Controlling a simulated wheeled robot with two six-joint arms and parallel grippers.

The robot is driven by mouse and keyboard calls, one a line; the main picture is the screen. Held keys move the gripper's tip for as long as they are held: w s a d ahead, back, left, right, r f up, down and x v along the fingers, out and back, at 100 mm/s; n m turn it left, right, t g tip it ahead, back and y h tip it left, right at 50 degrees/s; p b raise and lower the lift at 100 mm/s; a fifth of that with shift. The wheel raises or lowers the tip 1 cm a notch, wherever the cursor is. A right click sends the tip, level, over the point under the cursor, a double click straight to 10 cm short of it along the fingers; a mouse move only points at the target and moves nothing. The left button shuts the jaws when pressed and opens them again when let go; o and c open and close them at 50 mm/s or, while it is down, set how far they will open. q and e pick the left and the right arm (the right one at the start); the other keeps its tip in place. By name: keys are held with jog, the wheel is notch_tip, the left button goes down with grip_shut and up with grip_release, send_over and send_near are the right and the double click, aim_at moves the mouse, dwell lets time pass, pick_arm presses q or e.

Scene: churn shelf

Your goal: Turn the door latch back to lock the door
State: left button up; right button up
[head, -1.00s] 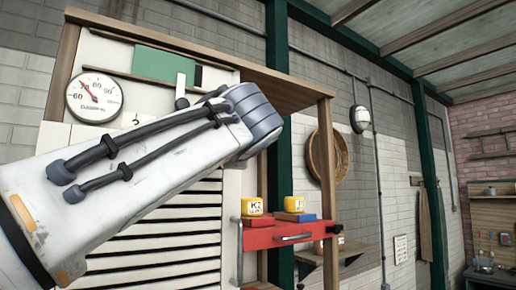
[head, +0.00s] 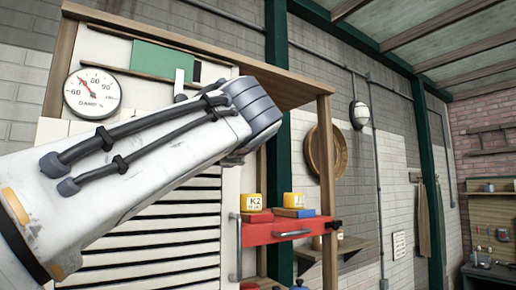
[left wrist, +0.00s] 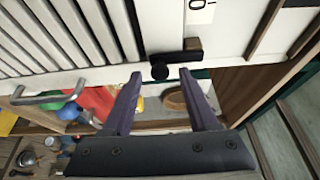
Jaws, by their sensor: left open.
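The door latch shows in the left wrist view as a dark bar (left wrist: 182,57) with a round black knob (left wrist: 159,72), on the pale frame beside the white slatted door (left wrist: 85,30). The bar lies roughly crosswise, with a small brown block (left wrist: 193,43) at it. My left gripper (left wrist: 160,77) is open, its two fingers on either side of the knob in the picture; I cannot tell whether they touch it. In the head view my left arm covers the latch area, and the gripper is hidden behind it. The slatted door (head: 150,250) shows below the arm. My right gripper is not in view.
A metal door handle (head: 238,245) stands near a red drawer front (head: 290,231) with yellow boxes (head: 252,202) above it. A dial (head: 92,93) and a green panel (head: 163,58) are above the arm. A wooden post (head: 326,190) edges the shelf.

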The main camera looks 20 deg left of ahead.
pick_arm(q)
jog(key=b+v, duration=0.3)
jog(key=v, duration=0.7)
jog(key=shift+b, duration=0.4)
jog(key=shift+s, duration=0.1)
jog(key=w+d+f+m+g+h+b, duration=0.15)
jog(key=d+f, duration=0.25)
jog(key=f, duration=0.7)
jog(key=w+d+f+m+g+h+b, duration=0.1)
jog(key=d+f+g+h, duration=0.3)
jog(key=f, duration=0.7)
jog(key=w+d+f+m+h+b, duration=0.15)
jog(key=d+f, duration=0.35)
jog(key=f, duration=0.6)
jog(key=s+f+n+g+h, duration=0.1)
jog(key=s+f+n+g, duration=0.2)
jog(key=s+f, duration=0.3)
jog(key=s+f+n+g+h+b, duration=0.1)
jog(key=s+f+n+g, duration=0.2)
jog(key=f, duration=1.3)
jog(key=s+f+n+g+h+b, duration=0.1)
jog(key=s+f+g, duration=0.3)
jog(key=s+f, duration=0.6)
jog(key=shift+f+n, duration=0.6)
jog(key=shift+n, duration=0.3)
jog(key=shift+s, duration=0.1)
